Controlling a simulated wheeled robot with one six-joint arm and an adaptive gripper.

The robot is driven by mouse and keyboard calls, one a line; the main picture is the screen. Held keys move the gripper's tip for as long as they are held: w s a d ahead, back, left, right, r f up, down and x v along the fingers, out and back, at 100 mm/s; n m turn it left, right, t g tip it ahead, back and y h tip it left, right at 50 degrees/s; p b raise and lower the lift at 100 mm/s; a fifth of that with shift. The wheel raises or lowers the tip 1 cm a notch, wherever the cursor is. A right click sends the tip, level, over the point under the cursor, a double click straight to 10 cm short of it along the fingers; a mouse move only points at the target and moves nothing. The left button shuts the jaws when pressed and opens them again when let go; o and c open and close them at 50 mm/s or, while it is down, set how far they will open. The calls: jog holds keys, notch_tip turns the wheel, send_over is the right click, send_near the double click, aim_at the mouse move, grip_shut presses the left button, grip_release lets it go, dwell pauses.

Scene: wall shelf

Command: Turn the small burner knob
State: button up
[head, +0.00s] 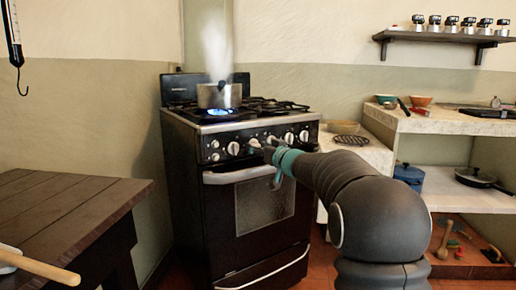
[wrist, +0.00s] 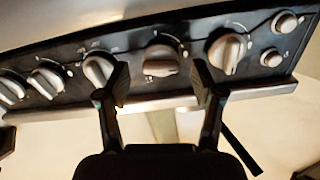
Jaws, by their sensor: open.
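The stove's front panel carries a row of large silver burner knobs, among them one near the left (head: 233,148) and two at the right (head: 289,137). Two smaller round knobs (head: 215,150) sit at its left end; they also show at the right of the wrist view (wrist: 285,22). No marking legible here tells which knob is the small burner's. My gripper (head: 264,150) is at the middle of the panel. In the wrist view its fingers (wrist: 161,72) are open, one on each side of a large middle knob (wrist: 163,60). I cannot tell whether they touch it.
A steaming pot (head: 219,95) stands over a blue flame on the stove's left. The oven handle (head: 243,174) runs below the knobs. A wooden table (head: 70,210) is at left, and a stone counter (head: 440,120) with bowls is at right.

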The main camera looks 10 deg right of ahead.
jog(key=shift+w+a, duration=0.3)
jog(key=shift+w, duration=0.3)
